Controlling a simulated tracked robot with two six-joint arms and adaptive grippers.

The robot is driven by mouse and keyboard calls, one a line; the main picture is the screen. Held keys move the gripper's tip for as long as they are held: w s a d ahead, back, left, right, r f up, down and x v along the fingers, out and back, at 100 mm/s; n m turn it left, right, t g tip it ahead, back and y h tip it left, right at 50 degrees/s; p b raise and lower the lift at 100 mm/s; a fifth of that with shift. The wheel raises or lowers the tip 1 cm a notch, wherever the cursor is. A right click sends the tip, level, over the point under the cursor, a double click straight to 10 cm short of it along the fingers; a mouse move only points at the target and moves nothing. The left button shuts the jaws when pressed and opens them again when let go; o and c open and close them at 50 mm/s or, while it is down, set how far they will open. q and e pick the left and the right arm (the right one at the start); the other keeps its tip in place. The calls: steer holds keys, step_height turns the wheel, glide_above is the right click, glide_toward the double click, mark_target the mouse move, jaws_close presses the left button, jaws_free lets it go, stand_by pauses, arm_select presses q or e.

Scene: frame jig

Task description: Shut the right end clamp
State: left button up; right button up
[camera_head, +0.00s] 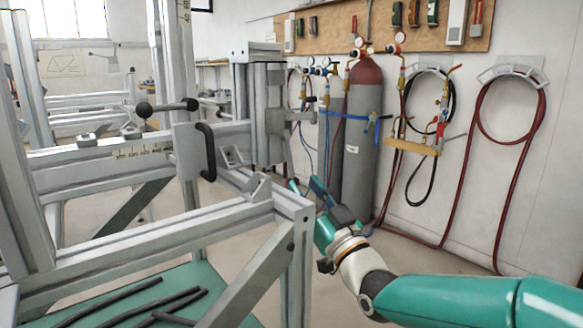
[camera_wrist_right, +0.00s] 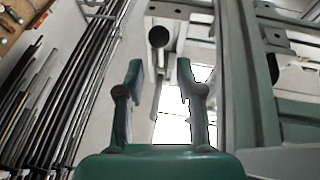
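The frame jig's rail (camera_head: 180,222) crosses the head view from the left and ends at a post near the middle. At this right end stand a grey clamp block (camera_head: 262,110) and a plate with a black bow handle (camera_head: 207,152). A lever with black ball knobs (camera_head: 168,105) shows to their left; I cannot tell which clamp it belongs to. My right gripper (camera_head: 306,187) is open and empty, just right of the rail's end. In the right wrist view its fingers (camera_wrist_right: 159,75) are apart, with a round black knob (camera_wrist_right: 158,37) beyond them, not touching. My left gripper is out of view.
A gas cylinder (camera_head: 362,140) stands against the wall behind my right gripper. Hoses (camera_head: 487,130) hang on the wall to the right. Dark rods (camera_head: 165,303) lie on a green surface below the rail. Open floor shows right of the jig.

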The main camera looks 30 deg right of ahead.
mark_target(293, 170)
steer(key=x, duration=0.7)
jaws_close()
stand_by(0.3)
